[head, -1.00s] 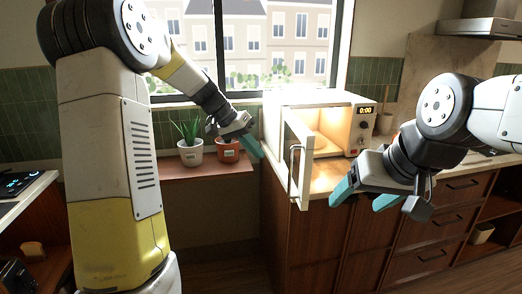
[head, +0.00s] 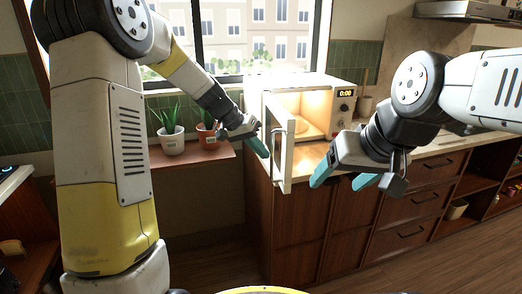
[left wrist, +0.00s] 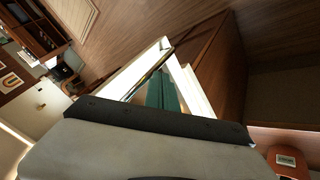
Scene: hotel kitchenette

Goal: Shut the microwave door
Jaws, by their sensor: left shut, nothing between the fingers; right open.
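The white microwave (head: 318,84) stands on the counter with its lit cavity showing. In the left wrist view, the teal fingers (left wrist: 162,92) lie near the white door edges (left wrist: 190,88). My right gripper (head: 340,176) is open and empty, in front of the counter, right of the door.
Two potted plants, one in a white pot (head: 171,140) and one in an orange pot (head: 207,135), stand on a wooden shelf (head: 190,157) left of the microwave. A beige utensil pot (head: 364,104) stands right of the microwave. Drawers (head: 405,205) run below the counter.

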